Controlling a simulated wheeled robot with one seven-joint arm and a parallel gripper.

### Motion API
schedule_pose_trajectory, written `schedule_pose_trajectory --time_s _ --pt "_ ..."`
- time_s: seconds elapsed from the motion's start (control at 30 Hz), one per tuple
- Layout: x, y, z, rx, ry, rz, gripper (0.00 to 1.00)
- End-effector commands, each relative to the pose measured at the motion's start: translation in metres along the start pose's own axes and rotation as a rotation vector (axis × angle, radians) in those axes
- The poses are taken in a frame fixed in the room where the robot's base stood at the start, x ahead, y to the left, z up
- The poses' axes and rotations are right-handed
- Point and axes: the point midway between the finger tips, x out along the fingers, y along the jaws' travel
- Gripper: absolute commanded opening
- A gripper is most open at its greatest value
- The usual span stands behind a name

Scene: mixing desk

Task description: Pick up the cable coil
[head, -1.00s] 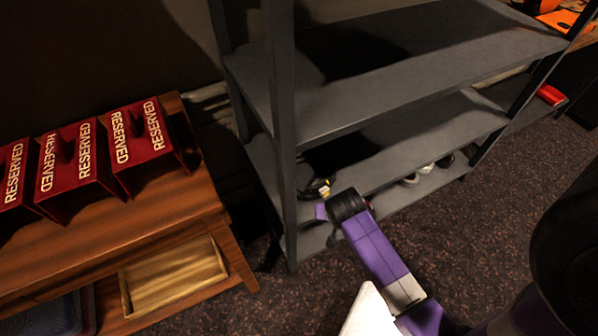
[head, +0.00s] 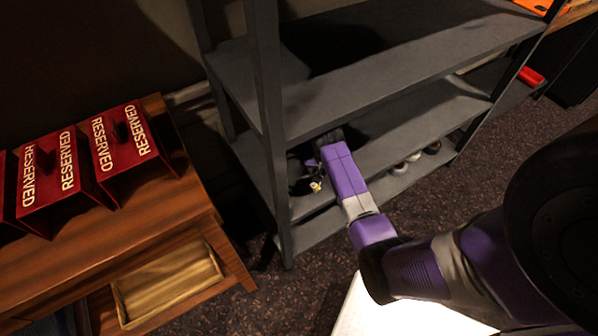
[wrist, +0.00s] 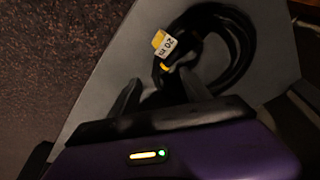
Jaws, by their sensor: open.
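The cable coil (wrist: 241,50) is black, with a yellow-and-white tag reading "20 m". It lies on a grey shelf (wrist: 130,50) in the wrist view. In the head view only a small part of the coil with its yellow tag (head: 316,186) shows, on a lower shelf beside my arm. My gripper (wrist: 160,92) is open in the wrist view, its two dark fingers pointing at the coil's near side by the tag. The near part of the coil shows between the fingers. I cannot tell whether they touch it.
The grey rack's upright (head: 268,120) stands just left of my arm, and a higher shelf board (head: 380,88) is above it. Several small round items (head: 414,158) sit further right on the lower shelf. A wooden table (head: 120,235) with red RESERVED signs (head: 122,140) stands left.

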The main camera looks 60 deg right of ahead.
Motion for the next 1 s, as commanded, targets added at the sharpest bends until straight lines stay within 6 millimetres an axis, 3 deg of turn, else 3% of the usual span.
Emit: schedule_pose_trajectory --time_s 0.17,0.43,0.77,1.0 --pt "0.006 0.000 -0.015 0.002 0.001 0.000 0.56" --pt "0.048 0.000 -0.012 0.000 -0.001 0.000 0.56" --pt "0.054 0.000 -0.012 0.000 0.001 -0.001 0.56" --pt "0.053 0.000 -0.012 0.000 0.001 0.000 0.13"
